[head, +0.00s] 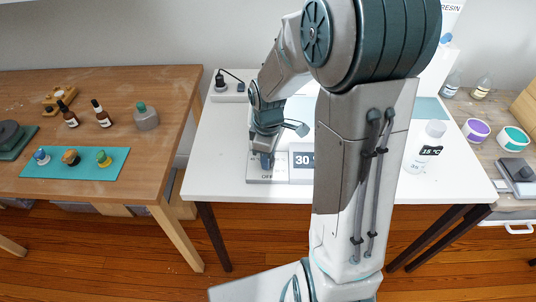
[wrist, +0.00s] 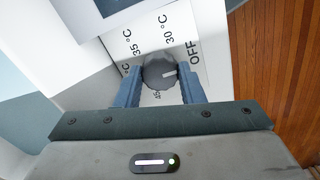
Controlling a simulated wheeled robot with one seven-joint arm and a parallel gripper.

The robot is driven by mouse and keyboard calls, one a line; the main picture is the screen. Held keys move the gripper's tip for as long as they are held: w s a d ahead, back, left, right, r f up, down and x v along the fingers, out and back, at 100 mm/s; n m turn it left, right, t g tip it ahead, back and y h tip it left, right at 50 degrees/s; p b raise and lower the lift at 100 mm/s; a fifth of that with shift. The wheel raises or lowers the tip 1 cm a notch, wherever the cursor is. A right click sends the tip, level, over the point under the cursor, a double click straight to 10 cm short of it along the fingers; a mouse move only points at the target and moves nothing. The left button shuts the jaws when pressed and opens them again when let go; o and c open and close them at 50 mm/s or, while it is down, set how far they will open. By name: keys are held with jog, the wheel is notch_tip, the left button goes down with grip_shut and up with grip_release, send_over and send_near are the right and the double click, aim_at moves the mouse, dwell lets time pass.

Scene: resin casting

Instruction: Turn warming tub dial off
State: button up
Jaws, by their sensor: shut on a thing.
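The warming tub's dial (wrist: 158,70) is a dark grey round knob on a white panel (wrist: 218,75) in the wrist view. My gripper (wrist: 160,72) is shut on it, with one blue finger on each side. The dial's white mark points to the right, close to the printed word OFF, which lies to its upper right. Labels for 30 °C and 35 °C stand above it. My arm hides much of the tub.
A wooden table (head: 150,170) with bottles and a teal mat (head: 70,188) stands left. Tubs, including a purple-lidded one (head: 476,130), stand right.

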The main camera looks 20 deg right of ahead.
dwell(0.4)
jog(key=o, duration=1)
jog(key=shift+r, duration=0.1)
notch_tip(320, 180, up, 14)
jog(key=p, duration=0.1)
jog(key=s+r+m+t+p, duration=0.1)
jog(key=s+m+t, duration=0.1)
jog(key=s+m, duration=0.9)
jog(key=s, duration=0.3)
jog(key=shift+s+a+r+m+t, duration=0.15)
jog(key=shift+a+m+t, duration=0.15)
jog(key=shift+t, duration=0.1)
